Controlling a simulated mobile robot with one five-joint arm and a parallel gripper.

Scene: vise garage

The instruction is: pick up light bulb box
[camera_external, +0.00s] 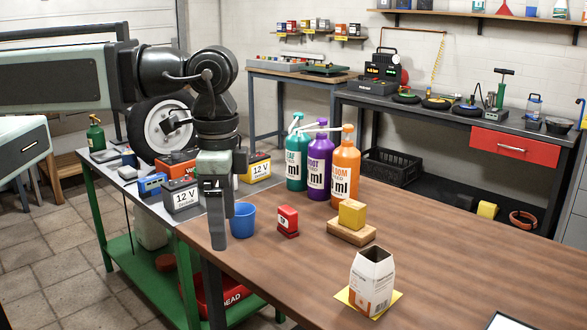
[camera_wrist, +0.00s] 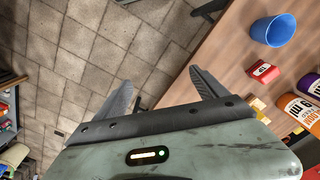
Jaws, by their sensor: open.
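An open-topped white and brown carton (camera_external: 371,282) with printed sides stands upright on a yellow sheet near the front of the wooden table. A small red box (camera_external: 287,221) with a white label stands farther left; it also shows in the wrist view (camera_wrist: 263,71). I cannot read either label well enough to tell which is the light bulb box. My gripper (camera_external: 222,226) is open, pointing down at the table's left edge, left of the blue cup and both boxes. In the wrist view, nothing is between its spread fingers (camera_wrist: 160,82) but floor; the carton is not visible there.
The blue cup (camera_external: 242,219) stands close to the right of my gripper. A yellow block on a wooden block (camera_external: 352,232) and tall pump bottles (camera_external: 318,172) stand behind. Batteries (camera_external: 181,196) crowd the left bench. The wooden table right of the carton is mostly clear.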

